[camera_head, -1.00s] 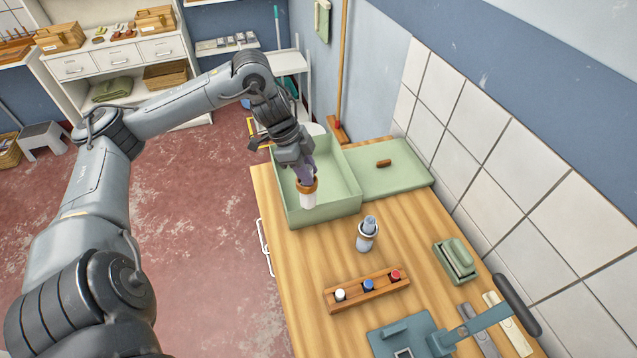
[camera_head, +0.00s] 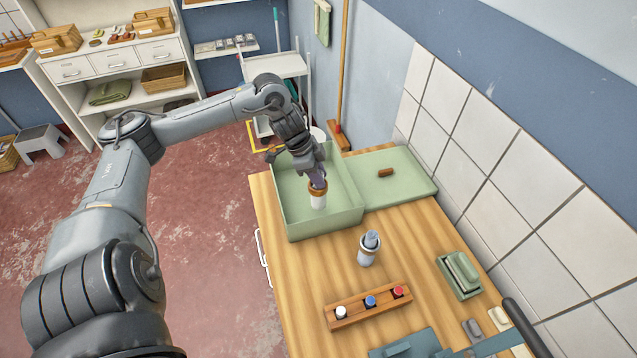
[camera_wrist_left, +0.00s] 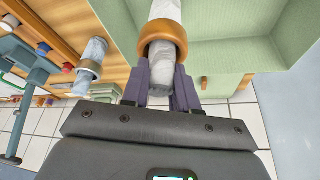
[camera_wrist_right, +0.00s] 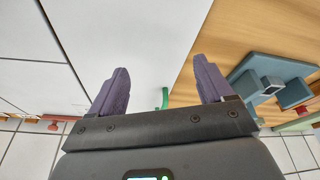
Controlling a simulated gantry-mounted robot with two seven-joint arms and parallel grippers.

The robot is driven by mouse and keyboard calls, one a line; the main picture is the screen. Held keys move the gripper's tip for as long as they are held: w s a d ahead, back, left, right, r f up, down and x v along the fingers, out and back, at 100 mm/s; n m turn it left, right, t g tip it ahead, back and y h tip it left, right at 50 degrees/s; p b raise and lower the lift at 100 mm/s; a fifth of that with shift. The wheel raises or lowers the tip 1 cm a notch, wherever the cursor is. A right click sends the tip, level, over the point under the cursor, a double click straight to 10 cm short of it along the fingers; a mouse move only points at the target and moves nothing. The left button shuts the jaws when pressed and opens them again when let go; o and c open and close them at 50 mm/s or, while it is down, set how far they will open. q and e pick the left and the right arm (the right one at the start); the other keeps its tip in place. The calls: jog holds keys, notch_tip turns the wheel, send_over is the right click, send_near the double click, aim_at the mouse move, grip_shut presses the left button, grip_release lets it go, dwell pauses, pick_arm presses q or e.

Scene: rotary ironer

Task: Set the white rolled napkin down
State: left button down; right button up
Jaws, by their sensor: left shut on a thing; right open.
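The white rolled napkin (camera_head: 318,201) with a wooden ring around it is upright in my left gripper (camera_head: 318,180), over the green tray (camera_head: 322,227). In the left wrist view, my left gripper (camera_wrist_left: 161,88) is shut on the napkin's end just beside the wooden ring (camera_wrist_left: 160,42). The napkin (camera_wrist_left: 166,10) runs on past the ring; I cannot tell whether its lower end touches the tray floor. My right gripper (camera_wrist_right: 158,85) is open and empty in the right wrist view; it does not show in the head view.
A wooden block with coloured knobs (camera_head: 368,306), a green dish (camera_head: 459,274) and a blue-grey device (camera_head: 405,343) are nearer. A flat green lid (camera_head: 398,185) lies right of the tray.

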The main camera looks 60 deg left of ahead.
pick_arm(q)
jog(key=shift+f+p, duration=0.35)
jog(key=shift+f, duration=1.55)
pick_arm(e)
jog(key=shift+r, duration=0.4)
pick_arm(q)
jog(key=shift+f, duration=0.1)
jog(key=c, duration=0.9)
grip_release()
jog(key=shift+o, duration=0.2)
jog(key=shift+v, duration=1.9)
pick_arm(e)
jog(key=shift+f, duration=0.15)
jog(key=shift+r, duration=0.35)
pick_arm(q)
jog(key=p+v, duration=0.1)
jog(key=v, duration=0.7)
pick_arm(e)
jog(key=shift+r, duration=0.4)
